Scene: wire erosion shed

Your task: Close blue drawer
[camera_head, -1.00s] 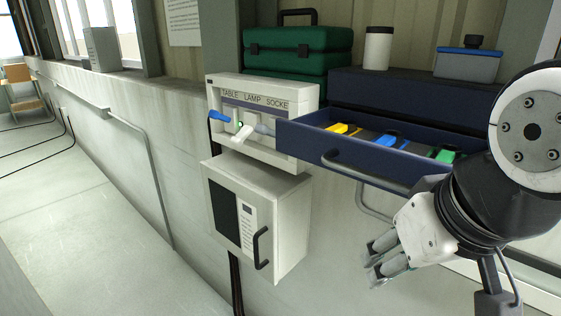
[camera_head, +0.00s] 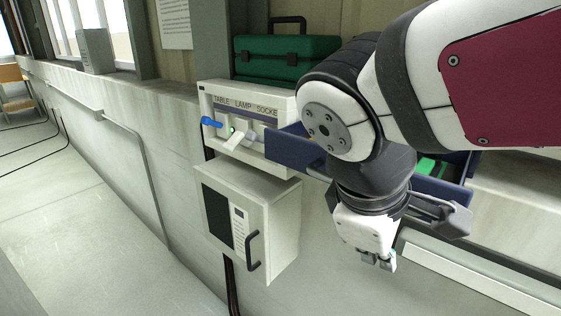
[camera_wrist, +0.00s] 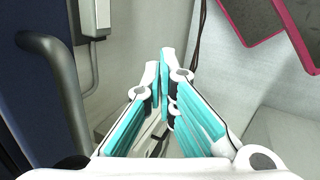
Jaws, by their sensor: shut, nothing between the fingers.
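The blue drawer (camera_head: 288,150) stands open, pulled out from its dark blue cabinet. My arm hides most of it in the head view. A green item (camera_head: 428,167) shows inside. In the wrist view the drawer's dark blue front (camera_wrist: 22,90) fills the left edge, with its grey bar handle (camera_wrist: 62,85) beside my gripper. My gripper (camera_head: 380,262) points downward in front of the drawer and lower than it. In the wrist view the fingers (camera_wrist: 165,62) are together with nothing between them, apart from the handle.
A green case (camera_head: 285,58) stands behind. Floor at the left is clear.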

